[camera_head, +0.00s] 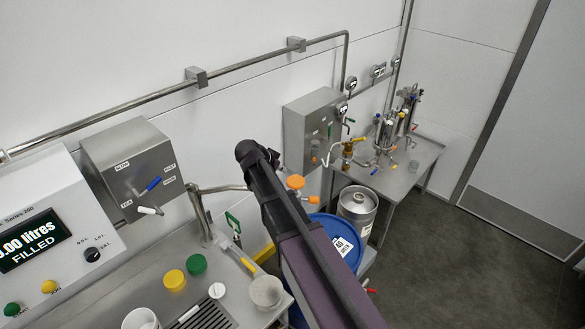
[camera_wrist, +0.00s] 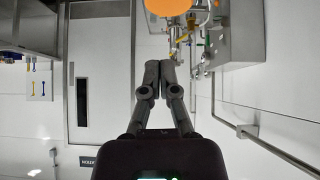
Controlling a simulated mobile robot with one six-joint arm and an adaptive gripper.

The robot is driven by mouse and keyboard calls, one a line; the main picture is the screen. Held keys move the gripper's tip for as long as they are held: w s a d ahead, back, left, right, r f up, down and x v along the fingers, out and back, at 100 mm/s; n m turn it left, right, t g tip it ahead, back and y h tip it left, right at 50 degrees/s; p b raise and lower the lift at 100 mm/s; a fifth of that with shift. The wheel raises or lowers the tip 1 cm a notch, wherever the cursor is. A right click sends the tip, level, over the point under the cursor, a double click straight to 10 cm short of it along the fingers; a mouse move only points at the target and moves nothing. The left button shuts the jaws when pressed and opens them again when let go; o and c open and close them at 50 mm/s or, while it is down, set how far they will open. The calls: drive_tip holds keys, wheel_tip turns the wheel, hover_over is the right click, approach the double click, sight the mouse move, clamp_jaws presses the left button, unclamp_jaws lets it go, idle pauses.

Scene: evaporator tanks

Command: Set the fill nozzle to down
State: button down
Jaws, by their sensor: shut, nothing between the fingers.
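I cannot tell for certain which part is the fill nozzle. A bent steel pipe (camera_head: 203,215) rises from the steel bench beside the valve box (camera_head: 133,165). It bends over towards the right, and its far end is hidden behind my arm. My gripper (camera_wrist: 160,68) is shut and empty, with its two dark fingers together in the wrist view. In the head view my arm covers the middle and I cannot make out the fingers. An orange knob (camera_head: 295,182) shows right of my arm. An orange round part (camera_wrist: 168,6) is at the top of the wrist view.
A display panel (camera_head: 42,235) reading FILLED stands at left. A blue drum (camera_head: 338,232) and steel keg (camera_head: 357,208) stand beyond.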

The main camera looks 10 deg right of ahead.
drive_tip(key=shift+w+a+r+p, duration=0.35)
drive_tip(key=shift+w+r, duration=0.2)
drive_tip(key=shift+r, duration=0.35)
drive_tip(key=b, duration=0.8)
hover_over(297, 179)
drive_tip(key=s+a, duration=0.1)
drive_tip(key=a, duration=0.1)
wheel_tip(297, 179, down, 7)
drive_tip(key=shift+s+f, duration=0.15)
drive_tip(key=shift+d+f+b, duration=0.1)
drive_tip(key=shift+f+b, duration=1.5)
drive_tip(key=shift+f, duration=0.3)
